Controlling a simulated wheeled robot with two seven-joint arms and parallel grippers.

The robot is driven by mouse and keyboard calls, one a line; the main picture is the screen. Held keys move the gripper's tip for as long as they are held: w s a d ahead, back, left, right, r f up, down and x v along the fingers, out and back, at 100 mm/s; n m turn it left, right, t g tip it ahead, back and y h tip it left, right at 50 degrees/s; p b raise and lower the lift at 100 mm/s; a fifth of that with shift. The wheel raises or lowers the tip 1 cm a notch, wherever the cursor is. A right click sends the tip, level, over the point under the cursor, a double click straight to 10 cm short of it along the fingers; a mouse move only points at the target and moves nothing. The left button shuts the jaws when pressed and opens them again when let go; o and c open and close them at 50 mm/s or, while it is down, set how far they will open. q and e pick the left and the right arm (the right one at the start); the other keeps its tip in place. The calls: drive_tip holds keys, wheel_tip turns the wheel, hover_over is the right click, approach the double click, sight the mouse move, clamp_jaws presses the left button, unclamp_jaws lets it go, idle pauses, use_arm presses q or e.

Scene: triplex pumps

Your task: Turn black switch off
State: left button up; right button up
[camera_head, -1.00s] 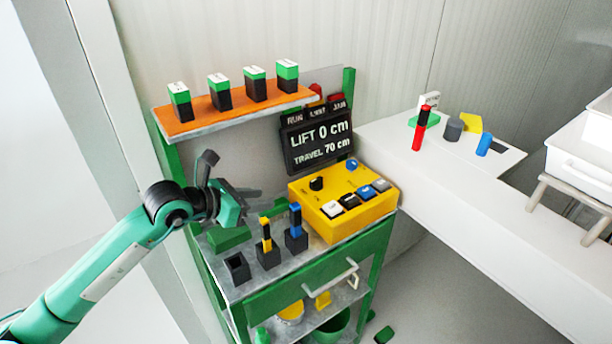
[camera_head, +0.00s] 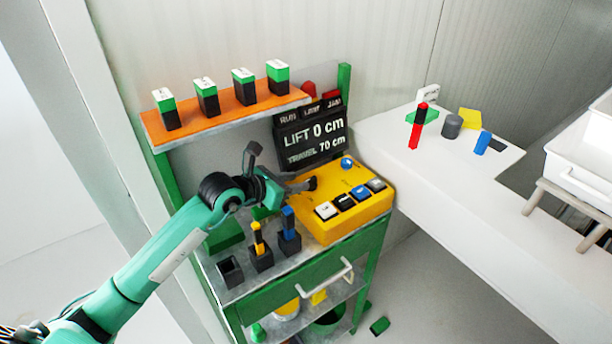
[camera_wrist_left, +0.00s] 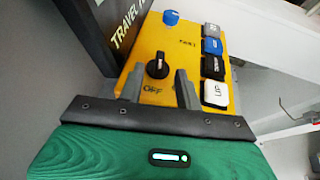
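The black switch (camera_wrist_left: 157,66) is a round knob with a pale pointer mark on the yellow control box (camera_wrist_left: 150,42), above the printed word OFF in the left wrist view. In the head view the black switch (camera_head: 311,183) sits near the back left of the yellow box (camera_head: 345,229), partly hidden by my gripper. My left gripper (camera_head: 296,184) reaches over the box's left side. In the left wrist view its two fingers (camera_wrist_left: 160,73) are apart, one on each side of the switch; I cannot tell whether they touch it. My right gripper is not in view.
A blue knob (camera_wrist_left: 170,17) and several push buttons (camera_wrist_left: 214,66) are beside the switch. A display (camera_head: 312,138) behind reads LIFT 0 cm, TRAVEL 70 cm. Holders with yellow (camera_head: 257,240) and blue (camera_head: 288,224) tools stand in front. An orange shelf (camera_head: 228,110) is above.

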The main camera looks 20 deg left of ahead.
sight(309, 180)
use_arm(q)
drive_tip(key=x, duration=0.3)
drive_tip(key=shift+w+d, duration=0.25)
drive_tip(key=shift+w, duration=0.05)
drive_tip(key=shift+w+d+f+p, duration=0.2)
drive_tip(key=shift+w+f+p, duration=0.1)
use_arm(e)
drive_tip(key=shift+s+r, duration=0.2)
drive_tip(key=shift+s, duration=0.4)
